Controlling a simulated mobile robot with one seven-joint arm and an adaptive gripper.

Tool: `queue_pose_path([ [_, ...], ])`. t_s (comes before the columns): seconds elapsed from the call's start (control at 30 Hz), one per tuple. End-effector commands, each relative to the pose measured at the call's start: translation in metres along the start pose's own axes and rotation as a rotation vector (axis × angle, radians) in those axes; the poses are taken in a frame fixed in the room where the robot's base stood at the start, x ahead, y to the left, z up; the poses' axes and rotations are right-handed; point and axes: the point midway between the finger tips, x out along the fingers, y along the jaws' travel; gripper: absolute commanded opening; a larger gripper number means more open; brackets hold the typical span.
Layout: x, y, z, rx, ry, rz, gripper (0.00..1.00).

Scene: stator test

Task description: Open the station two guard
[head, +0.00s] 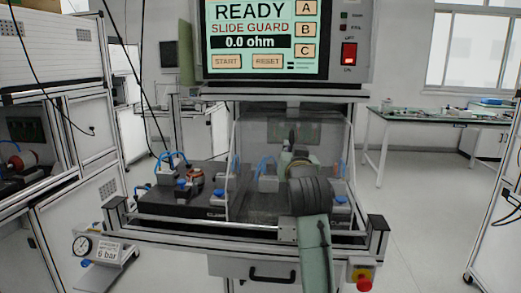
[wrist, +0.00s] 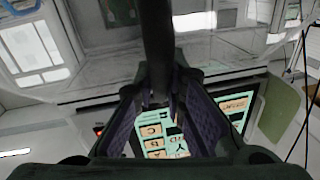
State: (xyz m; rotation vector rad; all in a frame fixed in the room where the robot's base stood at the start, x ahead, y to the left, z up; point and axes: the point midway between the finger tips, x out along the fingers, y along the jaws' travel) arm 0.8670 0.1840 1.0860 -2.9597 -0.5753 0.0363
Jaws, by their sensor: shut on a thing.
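The station two guard (head: 250,140) is a clear panel standing on the right half of the test bench, below the screen. Behind it a grey fixture with blue parts (head: 268,178) shows through. My gripper (head: 295,150) is at the panel, with my arm rising from below in front of it. In the wrist view my gripper (wrist: 160,98) is shut on a dark upright bar, apparently the guard handle (wrist: 157,45). In the head view the handle is mostly hidden by my gripper. The tester screen (head: 263,38) reads READY, SLIDE GUARD and 0.0 ohm.
The left station is uncovered, with a copper-coloured part (head: 195,176) on a black base (head: 165,198). A front rail (head: 205,226) runs along the bench. A red emergency stop (head: 362,280) sits low right and a pressure gauge (head: 82,246) low left. Floor at right is clear.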

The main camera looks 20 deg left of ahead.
Motion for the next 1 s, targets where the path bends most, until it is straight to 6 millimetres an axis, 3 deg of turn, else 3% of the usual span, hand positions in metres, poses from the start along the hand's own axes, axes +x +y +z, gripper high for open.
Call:
queue_pose_path([
  [0.1, -0.003, 0.022, -0.002, 0.003, -0.004, 0.003, 0.00],
  [0.23, -0.005, 0.035, -0.003, 0.003, -0.004, 0.002, 0.00],
  [0.73, -0.006, 0.045, -0.005, 0.003, -0.002, 0.006, 0.00],
  [0.77, -0.006, 0.045, -0.005, 0.003, -0.002, 0.006, 0.13],
  [1.0, -0.006, 0.044, -0.005, 0.002, -0.001, 0.005, 0.29],
])
